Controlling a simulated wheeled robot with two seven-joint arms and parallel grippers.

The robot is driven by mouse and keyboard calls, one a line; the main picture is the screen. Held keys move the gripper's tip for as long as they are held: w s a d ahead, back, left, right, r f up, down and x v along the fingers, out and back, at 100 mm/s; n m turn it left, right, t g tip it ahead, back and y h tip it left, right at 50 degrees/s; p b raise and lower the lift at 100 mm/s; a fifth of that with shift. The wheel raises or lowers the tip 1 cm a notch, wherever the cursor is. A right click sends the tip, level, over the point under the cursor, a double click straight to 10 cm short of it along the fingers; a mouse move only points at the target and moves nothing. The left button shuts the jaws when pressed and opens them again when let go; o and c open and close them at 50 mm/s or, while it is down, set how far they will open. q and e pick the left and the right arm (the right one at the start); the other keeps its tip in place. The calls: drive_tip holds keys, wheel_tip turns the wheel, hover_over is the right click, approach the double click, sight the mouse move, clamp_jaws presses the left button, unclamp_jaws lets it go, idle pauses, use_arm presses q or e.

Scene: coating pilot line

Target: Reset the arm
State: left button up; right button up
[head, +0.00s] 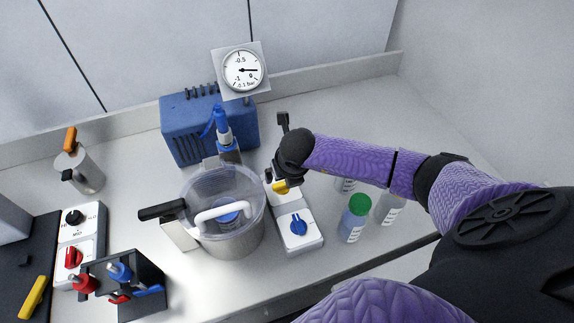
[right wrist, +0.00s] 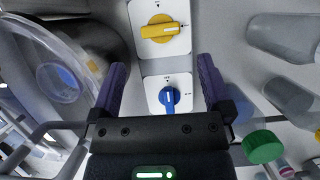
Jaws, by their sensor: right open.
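My right arm, with purple sleeves, reaches in from the right in the head view. Its gripper (head: 283,178) hangs over a white switch box (head: 312,240) with a yellow knob (head: 281,187) and a blue knob (head: 298,225), partly covering the yellow end. In the right wrist view the gripper (right wrist: 162,64) is open, its two dark fingers wide apart with nothing held. The yellow knob (right wrist: 162,29) lies beyond the fingertips and the blue knob (right wrist: 169,97) shows between the fingers. Whether a finger touches the box cannot be told. My left gripper is not in view.
A steel pot with a clear lid (head: 223,187) stands left of the switch box. A green-capped bottle (head: 354,219) and clear containers stand right. A blue pump (head: 190,128) and gauge (head: 242,71) are behind. The bench's back right is clear.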

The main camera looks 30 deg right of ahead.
drive_tip(key=shift+v, duration=1.15)
drive_tip(key=shift+r, duration=0.1)
